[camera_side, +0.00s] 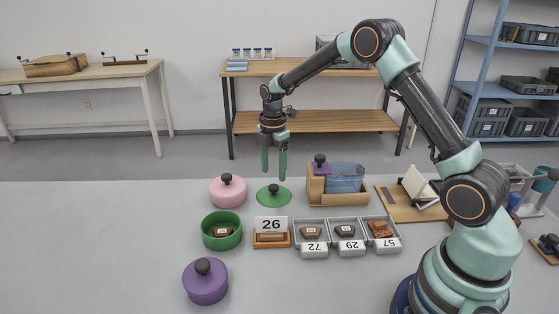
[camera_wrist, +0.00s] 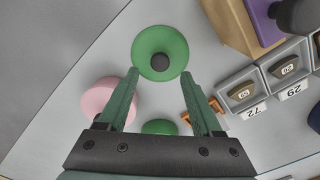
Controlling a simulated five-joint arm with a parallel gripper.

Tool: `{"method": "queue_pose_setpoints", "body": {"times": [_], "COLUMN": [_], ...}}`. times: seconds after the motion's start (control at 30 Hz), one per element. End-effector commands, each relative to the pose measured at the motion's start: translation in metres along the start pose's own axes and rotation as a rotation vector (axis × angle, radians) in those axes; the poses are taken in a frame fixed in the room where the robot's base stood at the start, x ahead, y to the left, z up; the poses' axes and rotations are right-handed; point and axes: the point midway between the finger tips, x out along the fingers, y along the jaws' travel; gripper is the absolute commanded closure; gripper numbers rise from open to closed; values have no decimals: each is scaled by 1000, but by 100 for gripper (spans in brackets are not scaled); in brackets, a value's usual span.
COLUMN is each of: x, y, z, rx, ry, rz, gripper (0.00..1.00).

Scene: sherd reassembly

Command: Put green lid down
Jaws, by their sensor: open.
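The green lid (camera_side: 274,196), a flat disc with a dark knob, lies on the grey table; it also shows in the wrist view (camera_wrist: 172,42). My gripper (camera_side: 274,175) is open and empty just above the lid in the side view. In the wrist view my gripper (camera_wrist: 158,74) has its fingers spread apart, with the lid and knob beyond their tips. The round green pot (camera_side: 222,241) stands open, nearer the front, with a dark labelled sherd inside it.
A pink lidded pot (camera_side: 228,192) stands left of the lid, a purple lidded pot (camera_side: 205,284) in front. A card reading 26 (camera_side: 271,224) stands close before the lid. Grey trays with sherds (camera_side: 345,247) and a wooden box (camera_side: 352,197) lie to the right. The table's left is clear.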

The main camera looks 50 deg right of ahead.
Motion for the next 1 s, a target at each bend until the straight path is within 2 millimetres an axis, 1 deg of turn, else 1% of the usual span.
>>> {"method": "queue_pose_setpoints", "body": {"times": [0.03, 0.2, 0.3, 0.47, 0.57, 0.67, 0.77, 0.9, 1.0], "x": [-13, -45, -59, -72, -82, -100, -126, -156, -173], "y": [1, 0, 1, 0, -3, -12, -27, -57, -80], "z": [0, 0, 0, 0, -2, -9, -18, -32, -41], "rx": [0, 0, 0, 2, 32, 119, 260, 484, 642], "ry": [-1, -1, 0, 0, -2, -4, 0, 22, 50], "rz": [5, 3, 3, 2, 13, 43, 91, 160, 209], "gripper": [33, 33, 33, 33, 33, 33, 33, 33, 33]}}
